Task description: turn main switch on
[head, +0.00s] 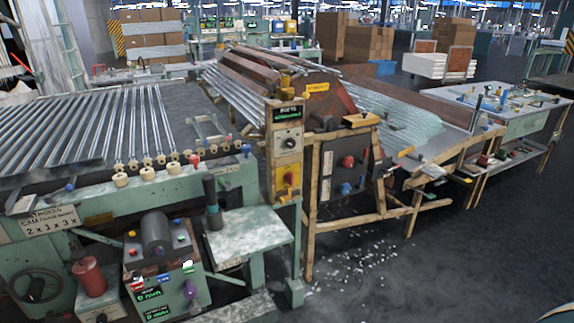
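A yellow panel with a red rotary handle (288,180) sits low on the narrow upright control post at the middle, and it looks like a main switch. Its handle position is too small to tell. Above it on the same post is a grey plate with a dark round knob (290,143) and, higher, a dark display with green digits (287,114). To the right, a grey box (346,168) in a wooden frame carries a red knob (348,161) and a blue knob (345,188). No labels on these switches are readable. Neither of my grippers is in view.
A green machine with a rack of glass tubes (95,125) fills the left. A control box (160,275) and a small pale green table (248,232) stand before the post. Glass shards (350,268) litter the floor. Open dark floor (440,265) lies at the lower right.

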